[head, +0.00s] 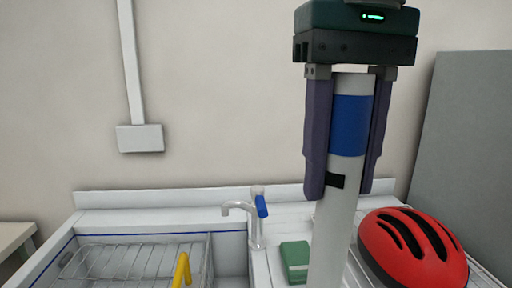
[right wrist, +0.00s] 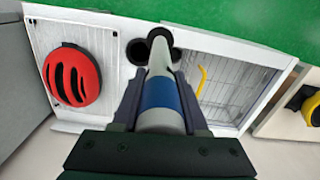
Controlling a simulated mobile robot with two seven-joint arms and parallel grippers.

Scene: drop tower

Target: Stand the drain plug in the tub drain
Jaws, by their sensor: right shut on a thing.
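The drain plug (head: 347,178) is a long pale tube with a blue band and a small black mark. My right gripper (head: 340,188) is shut on its upper part, fingers pointing down on both sides. The tube hangs nearly upright, slightly tilted, and its lower end runs out of the head view. In the right wrist view, the plug (right wrist: 160,62) points away from the gripper (right wrist: 160,88), its far end near a dark round ring (right wrist: 157,33). A second dark round opening (right wrist: 137,51) lies beside it. I cannot tell which is the tub drain, or whether the end touches anything. My left gripper is not in view.
A red helmet (head: 412,250) lies on the ribbed drainboard to the right. A green block (head: 295,255) and a blue-handled tap (head: 257,222) stand near the tube. A wire rack (head: 130,262) with a yellow-handled item (head: 182,268) fills the basin at left.

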